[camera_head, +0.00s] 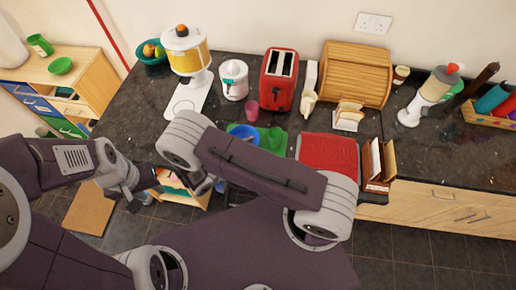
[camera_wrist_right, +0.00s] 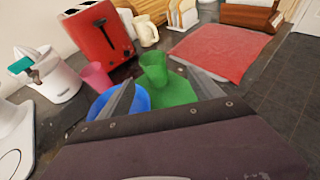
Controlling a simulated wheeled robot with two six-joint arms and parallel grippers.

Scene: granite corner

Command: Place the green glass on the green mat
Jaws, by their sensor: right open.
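The green glass (camera_wrist_right: 154,68) stands upright in the right wrist view; it also shows in the head view (camera_head: 277,135), partly behind my arm link. The green mat (camera_wrist_right: 178,93) lies around its base, and the glass appears to stand at the mat's back part. My right gripper (camera_wrist_right: 160,76) is open, its fingers pointing toward the glass from the front, with nothing held. In the head view my arm hides much of the mat and the right gripper. My left gripper (camera_head: 138,198) is low at the left, away from the counter items; its jaws are unclear.
A blue bowl (camera_wrist_right: 133,101) sits just left of the glass, partly behind a finger. A pink cup (camera_wrist_right: 96,76), a red toaster (camera_head: 279,80) and a white juicer (camera_head: 233,80) stand behind. A red mat (camera_head: 328,150) lies to the right.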

